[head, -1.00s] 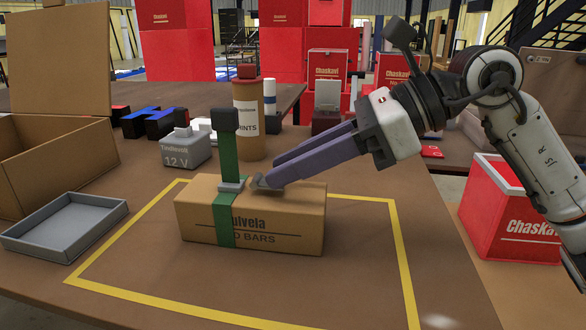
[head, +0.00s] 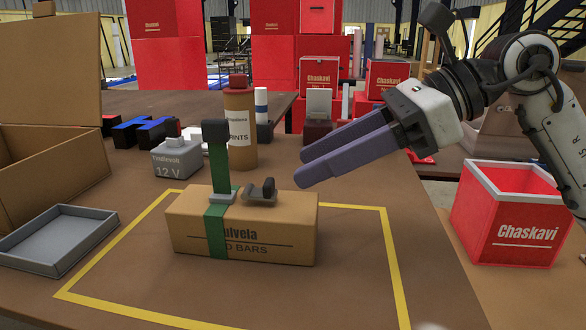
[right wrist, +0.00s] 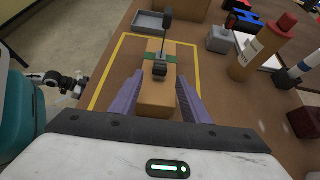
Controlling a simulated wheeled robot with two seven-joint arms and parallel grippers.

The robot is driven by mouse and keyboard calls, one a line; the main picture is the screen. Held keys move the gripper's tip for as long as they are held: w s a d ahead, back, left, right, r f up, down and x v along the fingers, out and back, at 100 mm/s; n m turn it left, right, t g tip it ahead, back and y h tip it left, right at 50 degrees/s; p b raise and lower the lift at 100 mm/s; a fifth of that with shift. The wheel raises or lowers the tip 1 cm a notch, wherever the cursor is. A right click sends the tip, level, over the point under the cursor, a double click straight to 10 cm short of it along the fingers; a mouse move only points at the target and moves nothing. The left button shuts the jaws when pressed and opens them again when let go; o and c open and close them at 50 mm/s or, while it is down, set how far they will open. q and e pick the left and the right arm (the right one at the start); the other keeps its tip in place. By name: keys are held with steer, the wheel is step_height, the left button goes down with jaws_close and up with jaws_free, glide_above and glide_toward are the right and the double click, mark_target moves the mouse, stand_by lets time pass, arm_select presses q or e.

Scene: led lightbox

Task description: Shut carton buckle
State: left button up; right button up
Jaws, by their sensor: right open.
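The carton (head: 285,232) lies inside the yellow outline on the table, with a green strap (head: 216,238) around it. On its top a grey buckle base (head: 223,198) sits at the strap. An upright green strap piece with a dark end, the buckle's lever (head: 218,160), stands raised from it. A dark catch (head: 261,191) sits just right of the base. My right gripper (head: 302,168) is open and empty, above and right of the carton, apart from it. In the right wrist view the carton (right wrist: 158,95) shows between the fingers.
A grey tray (head: 60,240) and an open cardboard box (head: 50,160) stand at the left. A grey battery block (head: 178,158) and a brown bottle (head: 240,130) stand behind the carton. A red Chaskavi bin (head: 505,245) is at the right. The table front right of the carton is clear.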

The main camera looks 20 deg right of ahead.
steer(key=v, duration=0.5)
stand_by(0.4)
